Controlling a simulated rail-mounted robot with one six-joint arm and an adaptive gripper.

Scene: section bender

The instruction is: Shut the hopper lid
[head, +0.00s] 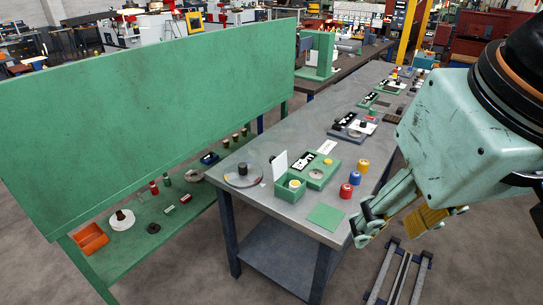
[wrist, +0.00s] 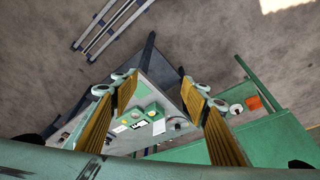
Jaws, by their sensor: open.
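A small open green box (head: 290,192), which looks like the hopper, stands near the front end of the grey bench. A pale upright panel (head: 280,166) stands at its back left edge; it looks like the raised lid, though the hinge is too small to make out. A round whitish-yellow thing (head: 295,184) shows in the box. My gripper (head: 408,224) is open and empty, to the right of the box and apart from it. In the wrist view my gripper (wrist: 160,90) has its fingers wide apart, with the bench and its small items seen between and beyond them.
A green tray (head: 329,178) adjoins the box on the right. Red, blue and yellow cylinders (head: 354,177) stand right of it. A flat green plate (head: 326,216) lies in front. A round dial-like disc (head: 243,176) is at left. A large green panel (head: 150,110) rises left of the bench.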

